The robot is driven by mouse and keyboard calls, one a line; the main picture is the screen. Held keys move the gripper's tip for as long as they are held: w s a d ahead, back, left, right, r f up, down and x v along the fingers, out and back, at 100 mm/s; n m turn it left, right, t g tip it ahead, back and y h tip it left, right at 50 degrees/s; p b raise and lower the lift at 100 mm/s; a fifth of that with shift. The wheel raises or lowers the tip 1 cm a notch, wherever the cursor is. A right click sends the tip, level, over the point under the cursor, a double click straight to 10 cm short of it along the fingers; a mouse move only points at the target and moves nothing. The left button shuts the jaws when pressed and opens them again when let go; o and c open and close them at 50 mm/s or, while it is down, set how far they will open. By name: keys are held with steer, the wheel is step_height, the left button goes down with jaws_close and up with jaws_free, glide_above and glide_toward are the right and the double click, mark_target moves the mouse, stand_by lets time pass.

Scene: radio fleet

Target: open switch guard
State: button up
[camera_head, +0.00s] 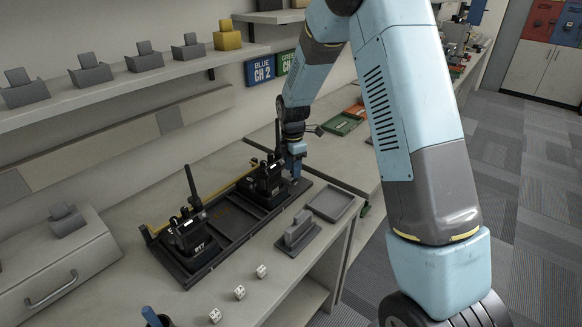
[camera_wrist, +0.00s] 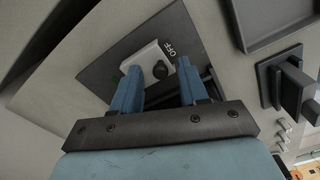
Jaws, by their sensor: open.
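In the wrist view a light grey switch plate (camera_wrist: 145,60) marked OFF sits on a dark panel (camera_wrist: 110,55). A small black rounded piece (camera_wrist: 160,70) stands on the plate; I cannot tell whether it is the guard or the switch. A dark part by the right finger is partly hidden. My gripper (camera_wrist: 157,82) is open, its two blue fingers on either side of the plate's near part, with nothing clearly held. In the head view my gripper (camera_head: 296,158) is low at the right end of the black charging tray (camera_head: 228,212), where the switch is hidden.
Two black radios stand in the tray, one (camera_head: 266,182) close to my gripper and one (camera_head: 190,235) at the left. A grey empty tray (camera_head: 330,203) and a grey holder (camera_head: 298,232) lie in front. Several white dice (camera_head: 239,292) lie near the bench edge.

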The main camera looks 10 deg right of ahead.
jaws_close()
stand_by(0.5)
steer(key=shift+a, duration=0.15)
steer(key=shift+w+d+r, duration=0.1)
steer(key=shift+d, duration=0.1)
